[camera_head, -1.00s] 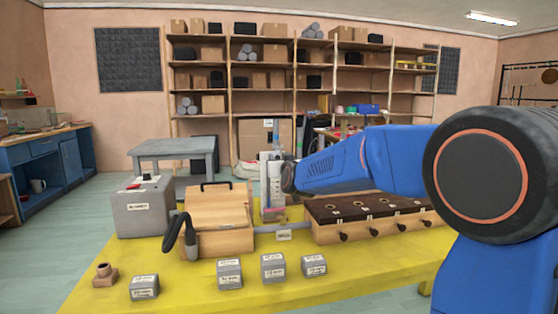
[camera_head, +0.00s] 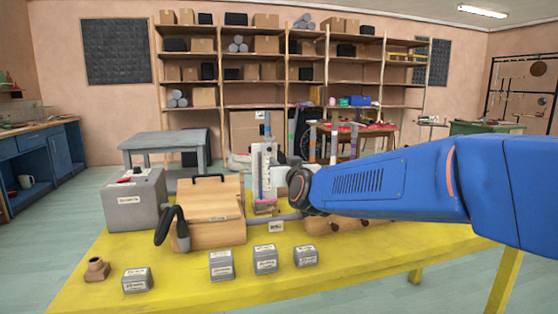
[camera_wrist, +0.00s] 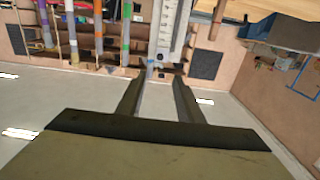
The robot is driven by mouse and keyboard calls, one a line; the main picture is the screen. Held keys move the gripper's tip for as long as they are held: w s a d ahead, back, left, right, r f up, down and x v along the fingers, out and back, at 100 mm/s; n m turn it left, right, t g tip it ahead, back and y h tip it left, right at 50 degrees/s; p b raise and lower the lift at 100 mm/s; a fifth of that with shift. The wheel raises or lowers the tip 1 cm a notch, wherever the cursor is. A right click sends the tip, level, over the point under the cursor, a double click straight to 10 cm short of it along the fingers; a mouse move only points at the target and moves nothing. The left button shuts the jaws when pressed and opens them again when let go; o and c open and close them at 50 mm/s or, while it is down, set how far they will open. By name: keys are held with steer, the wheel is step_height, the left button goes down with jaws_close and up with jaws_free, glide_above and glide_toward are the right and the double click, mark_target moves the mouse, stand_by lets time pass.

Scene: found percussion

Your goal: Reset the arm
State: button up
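My arm (camera_head: 390,185) reaches in from the right over the yellow table, roughly level. Its dark wrist end (camera_head: 299,188) is beside a white upright piece above the table's back part. I cannot make out the fingers clearly in the head view. In the wrist view my gripper (camera_wrist: 158,82) shows two dark fingers apart, with nothing held between them. That view looks upside down, with ceiling lights low in the picture.
The yellow table (camera_head: 190,290) holds a grey box (camera_head: 135,203), a wooden case (camera_head: 210,215) with a black handle, and several small labelled grey blocks. A dark-knobbed wooden box is partly hidden behind my arm. Shelves (camera_head: 290,85) stand at the back.

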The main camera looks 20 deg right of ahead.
steer(key=shift+s, duration=0.65)
steer(key=shift+f, duration=0.1)
steer(key=s+d+f+g, duration=0.2)
steer(key=s+f+g, duration=0.2)
steer(key=s+f, duration=0.4)
steer(key=s+d+f+g, duration=0.2)
steer(key=s+f+g, duration=0.2)
steer(key=s+f, duration=0.5)
steer(key=s+d+f+g, duration=0.3)
steer(key=s+f+g, duration=0.2)
steer(key=s, duration=1.6)
step_height(320, 180, down, 3)
steer(key=shift+s+f, duration=0.15)
steer(key=shift+s, duration=0.2)
